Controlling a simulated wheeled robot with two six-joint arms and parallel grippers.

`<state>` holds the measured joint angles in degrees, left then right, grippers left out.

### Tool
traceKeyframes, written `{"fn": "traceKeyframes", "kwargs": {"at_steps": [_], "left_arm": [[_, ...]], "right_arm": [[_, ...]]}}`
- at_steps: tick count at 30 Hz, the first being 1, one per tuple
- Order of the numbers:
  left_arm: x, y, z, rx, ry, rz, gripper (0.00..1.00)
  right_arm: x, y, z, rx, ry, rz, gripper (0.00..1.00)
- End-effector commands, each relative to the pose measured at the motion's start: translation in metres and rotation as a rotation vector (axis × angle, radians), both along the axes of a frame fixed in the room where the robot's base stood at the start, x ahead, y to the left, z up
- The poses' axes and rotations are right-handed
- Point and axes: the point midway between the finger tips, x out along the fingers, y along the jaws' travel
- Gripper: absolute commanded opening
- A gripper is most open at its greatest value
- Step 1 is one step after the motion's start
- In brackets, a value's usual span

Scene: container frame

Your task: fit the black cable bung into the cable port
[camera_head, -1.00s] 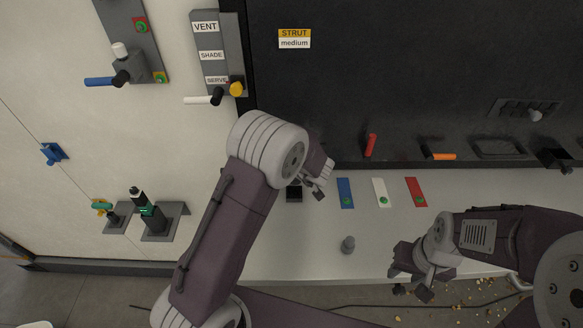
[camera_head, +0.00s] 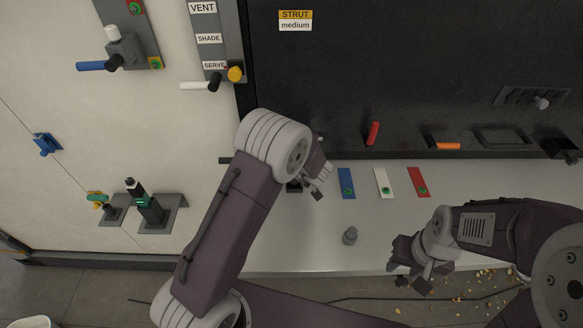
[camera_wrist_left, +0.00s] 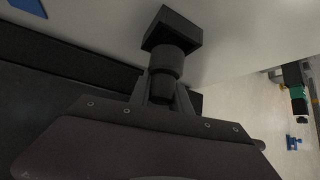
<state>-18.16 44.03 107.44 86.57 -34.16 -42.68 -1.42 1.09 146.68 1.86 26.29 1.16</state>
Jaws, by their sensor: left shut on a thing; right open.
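My left gripper (camera_wrist_left: 163,95) is shut on a dark stepped cylinder (camera_wrist_left: 166,62), which looks like the black cable bung. The cylinder meets a black square block (camera_wrist_left: 175,30) on the grey ledge; I cannot tell whether they are joined or only touching. In the head view the left arm hides most of this block (camera_head: 294,188), and the left gripper (camera_head: 319,183) is beside it. My right gripper (camera_head: 411,284) is open and empty, low at the ledge's front edge. I cannot make out the cable port for certain.
Blue (camera_head: 346,183), white (camera_head: 384,183) and red (camera_head: 418,182) plates lie on the ledge (camera_head: 300,245), with a grey knob (camera_head: 350,236) in front. Levers (camera_head: 201,85) stick out of the left wall. A black-green device (camera_head: 146,203) stands on a wall bracket.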

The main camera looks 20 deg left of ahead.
Motion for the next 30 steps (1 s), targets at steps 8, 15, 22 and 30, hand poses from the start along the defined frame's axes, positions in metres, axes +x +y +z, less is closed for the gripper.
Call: {"fn": "traceKeyframes", "kwargs": {"at_steps": [8, 15, 22, 30], "left_arm": [[0.000, 0.000, 0.001, 0.001, 0.000, -0.001, 0.00], [-0.001, -0.001, 0.000, 0.000, 0.000, 0.000, 0.00], [-0.001, -0.001, 0.000, 0.000, 0.000, 0.000, 0.00], [0.000, 0.000, 0.001, 0.001, 0.000, -0.001, 0.00]], "right_arm": [[0.000, 0.000, 0.003, 0.000, 0.000, 0.000, 0.41], [0.000, 0.000, 0.008, 0.000, 0.000, 0.000, 0.41], [0.000, 0.000, 0.007, 0.000, 0.000, 0.000, 0.41], [0.000, 0.000, 0.013, 0.000, 0.000, 0.000, 0.41]]}}
